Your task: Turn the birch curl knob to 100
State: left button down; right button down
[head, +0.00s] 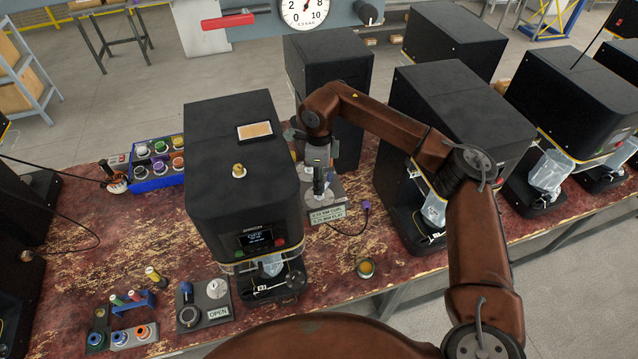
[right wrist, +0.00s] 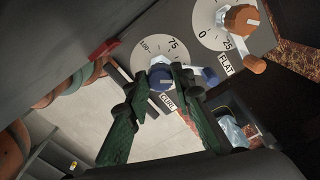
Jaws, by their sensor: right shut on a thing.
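The curl knob (right wrist: 161,80) is blue, on a white dial marked 75 and 100 above a CURL label (right wrist: 168,102). My right gripper (right wrist: 168,74) has its dark green fingers on either side of the knob and is shut on it. The fingers hide part of the knob, so I cannot tell its exact setting. In the head view my right gripper (head: 319,187) points down at the grey dial plate (head: 337,192) beside a black machine (head: 235,160) with a wood-coloured card (head: 256,131) on top. My left gripper is not in view.
An orange knob (right wrist: 240,18) on the FLAT dial and its orange lever (right wrist: 250,62) sit close to the right. A blue lever (right wrist: 209,76) is beside the fingers. More black machines (head: 450,110) stand to the right. A small pot (head: 365,268) stands in front on the worn red table.

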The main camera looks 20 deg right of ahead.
jog(key=n+b, duration=0.1)
jog(key=n, duration=0.1)
jog(key=shift+d+n+b, duration=0.15)
jog(key=shift+n+b, duration=0.55)
jog(key=shift+n, duration=0.5)
jog(key=n+b, duration=0.1)
jog(key=n, duration=0.2)
jog(key=shift+n, duration=0.3)
jog(key=n+b, duration=0.1)
jog(key=n, duration=0.2)
jog(key=shift+r+n, duration=0.15)
jog(key=shift+n, duration=0.15)
jog(key=n, duration=0.3)
jog(key=shift+w+n, duration=0.1)
jog(key=shift+n, duration=0.2)
jog(key=n, duration=0.3)
jog(key=shift+r+n+b, duration=0.1)
jog(key=shift+n+b, duration=0.2)
jog(key=shift+n, duration=0.1)
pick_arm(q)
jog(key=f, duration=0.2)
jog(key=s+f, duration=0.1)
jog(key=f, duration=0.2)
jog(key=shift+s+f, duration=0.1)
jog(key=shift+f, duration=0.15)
pick_arm(e)
jog(key=n, duration=0.6)
jog(key=shift+n, duration=0.4)
